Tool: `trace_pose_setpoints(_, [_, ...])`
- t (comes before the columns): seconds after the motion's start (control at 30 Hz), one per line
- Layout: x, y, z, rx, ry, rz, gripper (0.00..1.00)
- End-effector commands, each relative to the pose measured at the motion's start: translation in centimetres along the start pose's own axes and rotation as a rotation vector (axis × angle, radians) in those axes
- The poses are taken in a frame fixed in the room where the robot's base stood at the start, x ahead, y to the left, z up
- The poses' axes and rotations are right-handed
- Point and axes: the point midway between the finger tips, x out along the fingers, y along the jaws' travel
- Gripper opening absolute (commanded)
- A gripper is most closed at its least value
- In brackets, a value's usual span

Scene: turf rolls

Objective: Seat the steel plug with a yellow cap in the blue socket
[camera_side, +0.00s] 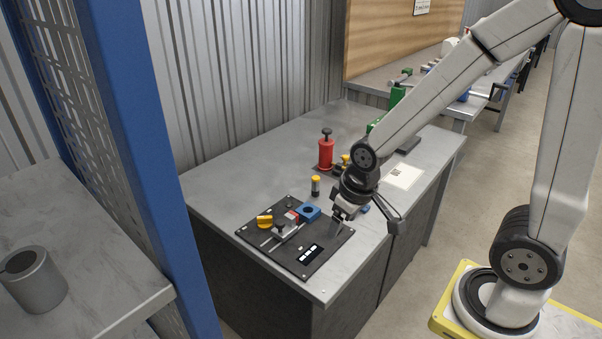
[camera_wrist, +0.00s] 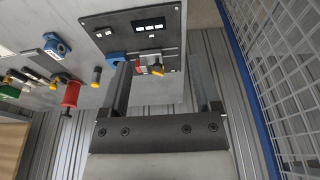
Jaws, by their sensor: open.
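The steel plug with a yellow cap (camera_side: 315,187) stands upright on the grey bench, just behind the black board. It also shows in the wrist view (camera_wrist: 97,77), left of my fingers. The blue socket (camera_side: 309,212) is mounted on the board, with a dark round opening on top. In the wrist view the socket (camera_wrist: 117,56) is partly hidden by my left finger. My gripper (camera_side: 339,224) is open and empty over the board's right side, apart from the plug. Its two fingers (camera_wrist: 158,66) are spread wide in the wrist view.
The black board (camera_side: 255,233) also carries a yellow knob (camera_side: 264,221), a red block and a steel slide beside the socket. A red cylinder with a black handle (camera_side: 326,153) stands behind the plug. A blue post and mesh panel rise at the left.

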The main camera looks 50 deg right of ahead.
Motion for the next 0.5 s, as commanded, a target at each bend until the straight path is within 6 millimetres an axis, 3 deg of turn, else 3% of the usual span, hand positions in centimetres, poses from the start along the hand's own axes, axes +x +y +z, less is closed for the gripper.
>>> trace_pose_setpoints(0.27, [1.3, 2.5, -5.9, 0.034, -0.019, 0.012, 0.81])
trace_pose_setpoints(0.5, [3.1, 6.0, -11.5, 0.067, -0.038, 0.021, 0.81])
